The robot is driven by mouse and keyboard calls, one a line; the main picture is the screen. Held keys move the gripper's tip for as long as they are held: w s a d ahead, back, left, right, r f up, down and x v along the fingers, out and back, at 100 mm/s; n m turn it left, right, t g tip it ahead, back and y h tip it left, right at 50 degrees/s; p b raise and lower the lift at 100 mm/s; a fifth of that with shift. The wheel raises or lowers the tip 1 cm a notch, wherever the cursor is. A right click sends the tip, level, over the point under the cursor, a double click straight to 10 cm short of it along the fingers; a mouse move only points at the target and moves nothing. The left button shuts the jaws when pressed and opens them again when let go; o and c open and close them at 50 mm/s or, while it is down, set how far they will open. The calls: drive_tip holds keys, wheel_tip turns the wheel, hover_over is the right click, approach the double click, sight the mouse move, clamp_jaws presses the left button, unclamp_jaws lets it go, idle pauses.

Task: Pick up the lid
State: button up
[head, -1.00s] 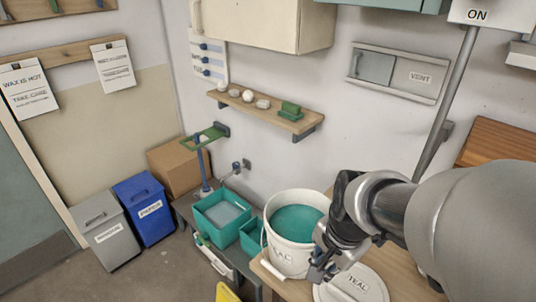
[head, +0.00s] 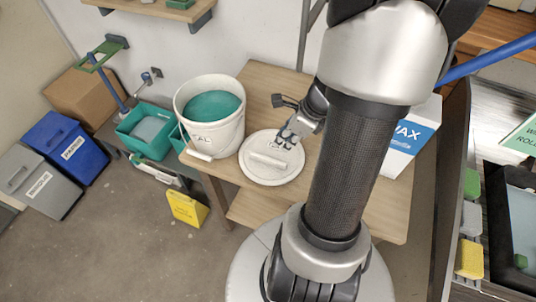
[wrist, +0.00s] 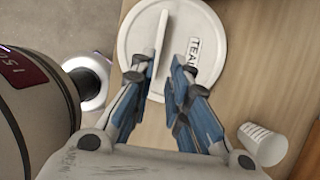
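The round white lid (head: 262,175) lies flat on the wooden table, with a raised bar handle (head: 268,160) across its top. It also shows in the wrist view (wrist: 205,70), marked TEAL. My gripper (head: 284,143) is over the lid's far right part, close above it. In the wrist view my gripper (wrist: 163,78) is open, its fingers on either side of the handle's near end; the left finger looks close to the handle. I cannot tell whether they touch. The white bucket (head: 212,138) with teal glaze stands left of the lid, uncovered.
A white WAX box (head: 400,150) stands right of my arm. A white cylindrical object (wrist: 262,145) is on the table at the wrist view's lower right. Teal bins (head: 145,130) and a yellow sign (head: 187,209) are to the left. The table's front edge is near the lid.

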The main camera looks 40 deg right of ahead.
drive_tip(key=b, duration=0.3)
hover_over(268, 158)
drive_tip(key=s+d, duration=0.1)
drive_tip(key=s, duration=0.1)
wheel_tip(268, 158, down, 7)
drive_tip(key=shift+s+r, duration=0.1)
drive_tip(key=shift+r, duration=0.05)
drive_tip(key=b+x, duration=0.3)
drive_tip(key=x, duration=0.2)
drive_tip(key=shift+f, duration=0.25)
drive_tip(key=shift+s+r, duration=0.1)
drive_tip(key=shift+c, duration=0.6)
clamp_jaws()
